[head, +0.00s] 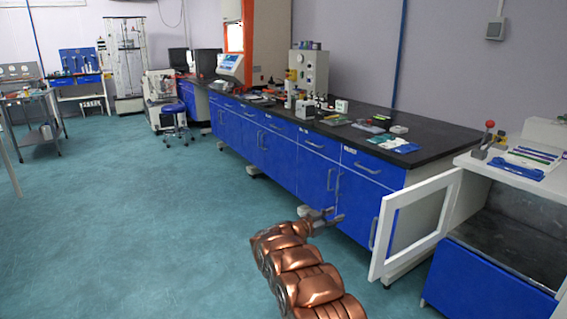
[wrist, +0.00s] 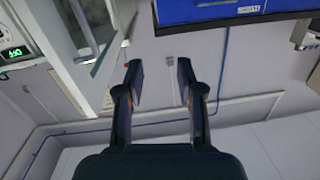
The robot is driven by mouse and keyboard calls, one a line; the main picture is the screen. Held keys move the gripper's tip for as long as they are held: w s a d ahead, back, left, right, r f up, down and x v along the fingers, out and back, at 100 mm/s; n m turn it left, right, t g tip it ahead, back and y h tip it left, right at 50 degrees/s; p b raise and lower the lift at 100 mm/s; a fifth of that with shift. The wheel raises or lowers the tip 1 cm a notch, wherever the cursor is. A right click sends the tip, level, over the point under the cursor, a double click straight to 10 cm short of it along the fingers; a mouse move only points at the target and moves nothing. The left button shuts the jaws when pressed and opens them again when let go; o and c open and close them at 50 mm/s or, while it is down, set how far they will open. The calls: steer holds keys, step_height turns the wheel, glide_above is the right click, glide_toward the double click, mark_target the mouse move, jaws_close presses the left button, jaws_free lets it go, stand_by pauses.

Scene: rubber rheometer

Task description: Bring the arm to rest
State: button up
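My copper-coloured arm (head: 300,270) reaches up from the bottom of the head view. My gripper (head: 325,217) is at its end, in front of the blue cabinet doors of the long bench. In the wrist view my gripper (wrist: 160,75) has its two dark fingers spread apart, with nothing between them. The wrist view looks past the fingers toward a pale wall. I cannot tell the exact gap between the gripper and the cabinet doors.
A long black-topped bench (head: 370,110) with blue cabinets holds instruments and small items. A white-framed door (head: 415,225) stands open to the right of my gripper, by a cabinet with an open compartment (head: 530,225). The teal floor (head: 130,230) on the left is clear. A blue stool (head: 173,108) stands farther back.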

steer(key=w+a+r+n+t+y, duration=0.3)
steer(key=a+r+n+t+y, duration=0.3)
steer(key=a+r+y, duration=0.45)
steer(key=s+a+r+n+g+y, duration=0.2)
steer(key=s+a+n+g+y, duration=0.3)
steer(key=s, duration=0.7)
steer(key=s+d+f+g, duration=0.3)
steer(key=s+d+g, duration=0.1)
steer(key=s, duration=1.4)
steer(key=s+d+f+n+g, duration=0.1)
steer(key=s+d+f+g, duration=0.3)
steer(key=s, duration=1.5)
steer(key=s+d+f+g, duration=0.2)
steer(key=s+d+g, duration=0.25)
steer(key=s, duration=1.35)
step_height(320, 180, up, 26)
steer(key=s+h+p, duration=0.1)
steer(key=p, duration=2.3)
steer(key=shift+s+f, duration=0.15)
steer(key=shift+s, duration=0.15)
